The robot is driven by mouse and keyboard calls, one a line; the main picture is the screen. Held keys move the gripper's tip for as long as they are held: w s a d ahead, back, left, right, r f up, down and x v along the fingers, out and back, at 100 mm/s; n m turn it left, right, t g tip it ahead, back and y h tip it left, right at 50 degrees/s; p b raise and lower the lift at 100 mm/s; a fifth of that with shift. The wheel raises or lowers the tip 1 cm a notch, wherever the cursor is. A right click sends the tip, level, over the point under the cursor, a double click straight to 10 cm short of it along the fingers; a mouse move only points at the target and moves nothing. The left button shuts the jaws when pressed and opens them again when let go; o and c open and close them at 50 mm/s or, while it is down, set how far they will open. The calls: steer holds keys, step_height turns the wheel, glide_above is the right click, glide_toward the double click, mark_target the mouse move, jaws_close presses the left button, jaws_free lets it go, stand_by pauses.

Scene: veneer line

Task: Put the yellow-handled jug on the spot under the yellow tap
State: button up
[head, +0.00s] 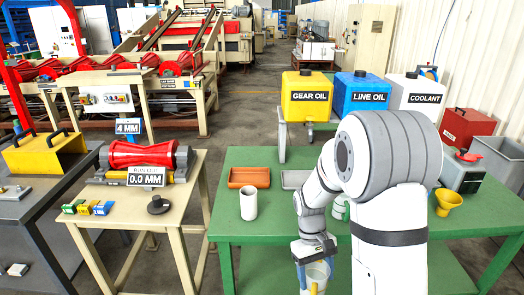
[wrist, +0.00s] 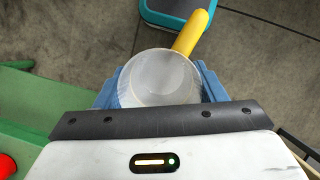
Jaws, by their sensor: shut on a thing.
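My gripper (head: 316,262) is shut on the yellow-handled jug (head: 317,274), low at the front edge of the green table. In the wrist view the jug (wrist: 158,78) is a whitish round vessel, seen from above between the blue fingers, and it looks empty. Its yellow handle (wrist: 190,34) points up and to the right. Grey floor shows beneath it. The yellow tank (head: 306,97) marked GEAR OIL stands at the back of the green table, with a small tap (head: 309,121) low on its front. The spot under this tap is not clearly visible.
The green table (head: 228,232) bears a white cup (head: 248,204), an orange tray (head: 249,177), a grey tray (head: 294,180) and a yellow funnel (head: 447,202). Blue (head: 361,95) and white (head: 409,97) tanks stand beside the yellow one. My arm hides the table's middle.

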steer(key=w+f+m+y, duration=0.1)
steer(key=w+f+m, duration=0.3)
steer(key=w+f, duration=0.4)
steer(key=shift+w+d+f+y, duration=0.15)
steer(key=shift+d+f+y, duration=0.15)
steer(key=shift+f, duration=0.4)
